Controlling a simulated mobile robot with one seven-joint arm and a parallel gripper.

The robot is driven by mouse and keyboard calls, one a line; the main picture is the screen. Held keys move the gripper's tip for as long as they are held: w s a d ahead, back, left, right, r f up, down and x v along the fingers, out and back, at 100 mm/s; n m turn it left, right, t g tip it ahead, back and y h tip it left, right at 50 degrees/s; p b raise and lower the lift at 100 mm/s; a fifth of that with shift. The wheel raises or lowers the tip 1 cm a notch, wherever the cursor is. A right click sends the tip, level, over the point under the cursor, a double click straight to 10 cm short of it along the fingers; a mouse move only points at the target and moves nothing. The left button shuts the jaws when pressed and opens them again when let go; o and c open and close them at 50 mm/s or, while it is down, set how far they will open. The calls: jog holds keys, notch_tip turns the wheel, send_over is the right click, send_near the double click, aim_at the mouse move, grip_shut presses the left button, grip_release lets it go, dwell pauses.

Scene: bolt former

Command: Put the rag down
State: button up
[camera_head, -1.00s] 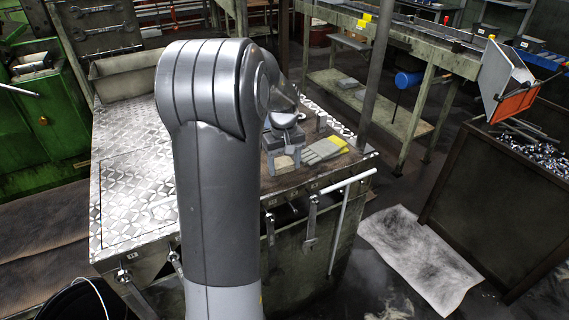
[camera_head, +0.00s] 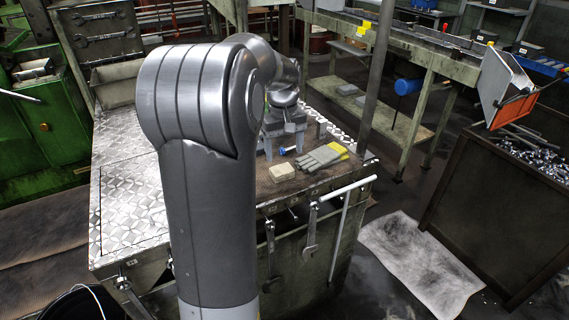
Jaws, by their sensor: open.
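A small beige folded block that looks like the rag (camera_head: 282,172) lies flat on the brown top of the workbench (camera_head: 262,193), near its front edge. Part of the gripper's upper body is hidden by my arm.
Grey and yellow gloves (camera_head: 322,157) lie right of the rag. A post (camera_head: 374,80) stands at the bench's right rear. Wrenches (camera_head: 310,232) hang at the front beside a white rail (camera_head: 345,190). A dark bin (camera_head: 500,200) stands at right.

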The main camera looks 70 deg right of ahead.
jog(key=shift+r, duration=2.1)
jog(key=shift+w, duration=0.1)
jog(key=w+a+r+n+t+h, duration=0.1)
jog(key=w+a+r+n, duration=0.1)
jog(key=w+a, duration=0.85)
jog(key=w+a+r+n+t, duration=0.1)
jog(key=w+a+r+n, duration=0.15)
jog(key=w+a, duration=0.8)
jog(key=s+a+f+n+t, duration=0.1)
jog(key=a, duration=0.9)
jog(key=s+a+f+n+t, duration=0.1)
jog(key=s+a+n, duration=0.1)
jog(key=a, duration=0.9)
jog(key=s+a+f+n+t+y, duration=0.1)
jog(key=s+a+n, duration=0.1)
jog(key=a, duration=0.8)
jog(key=shift+a+f+t, duration=0.15)
jog(key=shift+f+t, duration=0.2)
jog(key=shift+t, duration=0.05)
jog(key=shift+n, duration=0.25)
